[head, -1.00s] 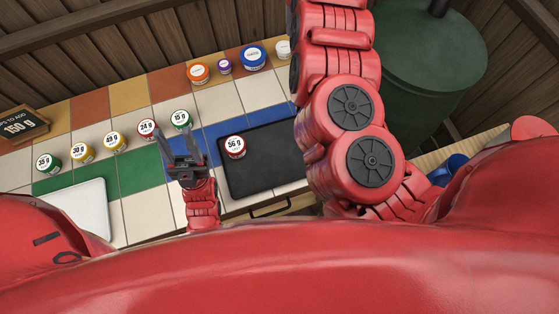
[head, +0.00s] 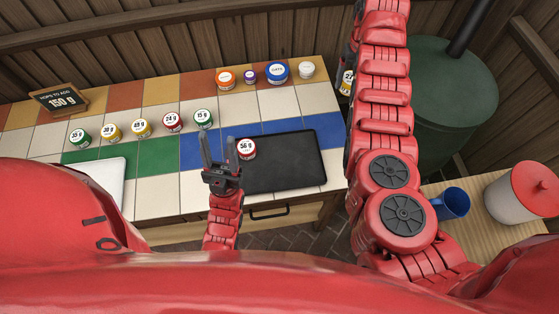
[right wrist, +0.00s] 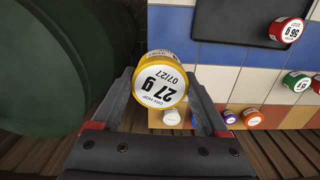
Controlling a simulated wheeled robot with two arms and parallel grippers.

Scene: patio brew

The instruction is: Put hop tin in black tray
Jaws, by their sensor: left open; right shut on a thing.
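My right gripper (right wrist: 163,92) is shut on a yellow hop tin (right wrist: 158,80) labelled 27 g. This tin also shows in the head view (head: 347,82), at the right end of the counter, partly hidden by my right arm, which hides the gripper there. The black tray (head: 290,168) lies on the counter and shows in the right wrist view (right wrist: 232,18). A red 56 g tin (head: 246,150) sits at the tray's left side. My left gripper (head: 217,150) is open and empty, just left of the tray. Several other hop tins, such as the green 15 g tin (head: 204,118), stand in a row.
A sign (head: 60,98) reads 150 g. An orange-lidded jar (head: 225,80), a purple one, a blue one (head: 277,72) and a white one stand along the back. A green tank (head: 450,95), blue mug (head: 452,203) and red-lidded canister (head: 520,195) are at right.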

